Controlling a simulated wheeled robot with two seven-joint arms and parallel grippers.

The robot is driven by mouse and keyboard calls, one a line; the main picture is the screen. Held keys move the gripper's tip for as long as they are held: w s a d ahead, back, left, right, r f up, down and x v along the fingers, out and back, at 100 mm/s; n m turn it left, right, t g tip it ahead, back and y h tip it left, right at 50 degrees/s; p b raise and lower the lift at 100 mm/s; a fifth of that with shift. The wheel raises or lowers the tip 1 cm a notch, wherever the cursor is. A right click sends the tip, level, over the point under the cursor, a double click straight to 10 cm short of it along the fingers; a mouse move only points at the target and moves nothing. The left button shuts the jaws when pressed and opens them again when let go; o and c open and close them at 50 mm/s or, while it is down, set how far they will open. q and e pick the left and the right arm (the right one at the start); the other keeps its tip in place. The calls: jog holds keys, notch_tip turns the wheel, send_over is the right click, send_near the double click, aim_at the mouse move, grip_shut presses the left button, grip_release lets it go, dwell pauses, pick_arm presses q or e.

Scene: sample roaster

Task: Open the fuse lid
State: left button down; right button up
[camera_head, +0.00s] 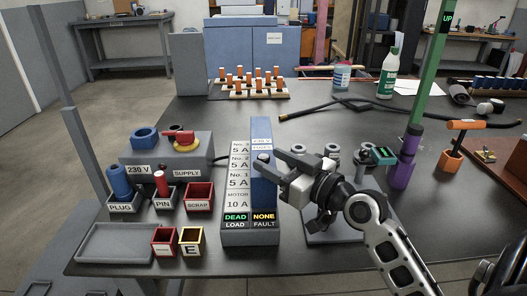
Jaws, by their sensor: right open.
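The fuse box (237,238) stands in the middle of the bench, with a column of fuse labels and a display reading DEAD and NONE. Its blue lid (262,133) lies along the right part of the box and looks closed. A small round knob (263,156) shows on the lid. My right gripper (278,154) is open, its fingers pointing left over the lid's right side, with one fingertip close to the knob. I cannot tell whether they touch. The gripper hides part of the lid. My left gripper is out of view.
A 230 V supply box (150,169) and small bins, including the red scrap bin (199,196), stand left. A grey tray (117,242) lies at front left. Behind is a rack of orange-topped pegs (248,92). A green and purple post (408,150) rises right.

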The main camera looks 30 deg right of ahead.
aim_at(268, 159)
jog(key=shift+x, duration=1.2)
jog(key=shift+w+a, duration=0.15)
jog(key=shift+w, duration=0.3)
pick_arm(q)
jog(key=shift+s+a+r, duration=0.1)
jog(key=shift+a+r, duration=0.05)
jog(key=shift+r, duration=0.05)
